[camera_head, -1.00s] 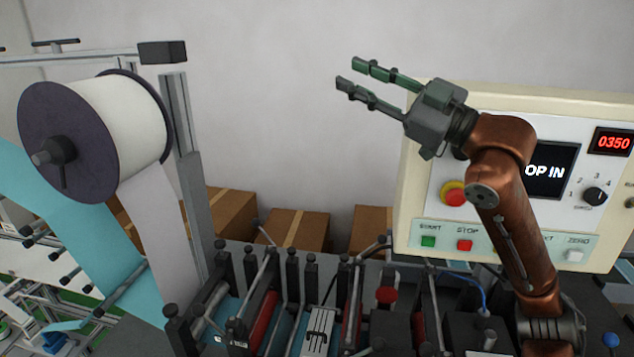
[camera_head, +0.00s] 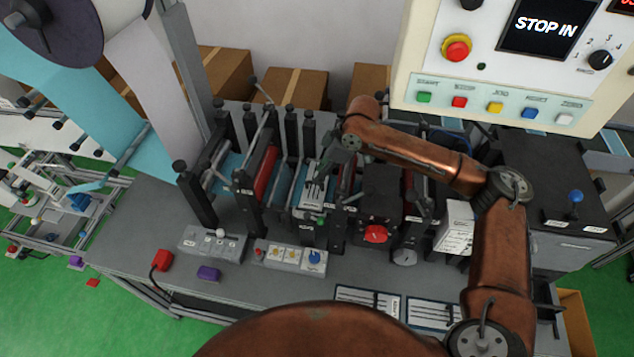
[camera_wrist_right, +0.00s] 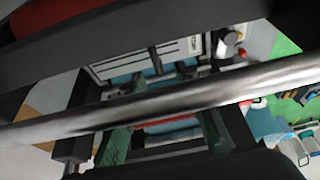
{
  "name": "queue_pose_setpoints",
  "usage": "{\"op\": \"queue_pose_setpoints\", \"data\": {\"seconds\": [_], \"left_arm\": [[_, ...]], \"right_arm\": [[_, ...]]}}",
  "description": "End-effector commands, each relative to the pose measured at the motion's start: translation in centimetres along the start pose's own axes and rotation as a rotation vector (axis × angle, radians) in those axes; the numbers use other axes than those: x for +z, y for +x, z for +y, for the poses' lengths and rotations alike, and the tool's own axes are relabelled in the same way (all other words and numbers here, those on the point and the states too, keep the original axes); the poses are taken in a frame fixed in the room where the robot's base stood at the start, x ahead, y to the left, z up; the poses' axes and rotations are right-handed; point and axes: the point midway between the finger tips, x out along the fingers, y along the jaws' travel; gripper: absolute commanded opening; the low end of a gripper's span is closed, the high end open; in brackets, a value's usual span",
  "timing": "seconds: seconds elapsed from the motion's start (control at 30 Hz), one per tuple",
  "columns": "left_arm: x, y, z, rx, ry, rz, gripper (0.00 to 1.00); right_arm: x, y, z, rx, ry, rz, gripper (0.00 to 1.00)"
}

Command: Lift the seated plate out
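The seated plate (camera_head: 311,198) is a small pale plate with dark bars, sitting in a slot among the dark posts of the machine. My right gripper (camera_head: 318,181) reaches down over it from the right in the head view. In the right wrist view its two green fingertips (camera_wrist_right: 165,138) stand apart with nothing seen between them. A pale plate with dark bars (camera_wrist_right: 120,66) shows beyond a shiny metal bar there. The arm and posts partly hide the seated plate, and contact cannot be told. My left gripper is not in view.
A metal bar (camera_wrist_right: 190,96) crosses close before the wrist camera. A red roller (camera_head: 266,173) and several posts crowd the slot. Two similar plates lie at the front, one left (camera_head: 368,296) and one right (camera_head: 434,314). The control panel (camera_head: 493,100) stands behind right.

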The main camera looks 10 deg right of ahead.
Motion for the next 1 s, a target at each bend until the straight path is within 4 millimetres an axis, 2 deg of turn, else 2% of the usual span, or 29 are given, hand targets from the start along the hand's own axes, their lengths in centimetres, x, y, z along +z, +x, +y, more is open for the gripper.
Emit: {"op": "queue_pose_setpoints", "data": {"seconds": [0.1,0.37,0.6,0.87,1.0], "left_arm": [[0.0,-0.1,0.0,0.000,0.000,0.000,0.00],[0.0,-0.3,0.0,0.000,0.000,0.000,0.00],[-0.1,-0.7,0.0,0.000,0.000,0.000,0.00],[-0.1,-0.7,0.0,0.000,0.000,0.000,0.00],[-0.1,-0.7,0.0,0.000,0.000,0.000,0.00]], "right_arm": [[0.1,1.5,-0.1,-0.003,0.000,-0.003,0.28],[0.4,3.6,0.2,-0.001,-0.001,-0.001,0.28],[0.6,6.9,0.5,-0.001,0.000,0.001,0.28],[0.6,7.2,0.5,0.001,-0.001,0.002,0.28],[0.6,7.2,0.5,0.001,-0.001,0.002,0.18]]}}
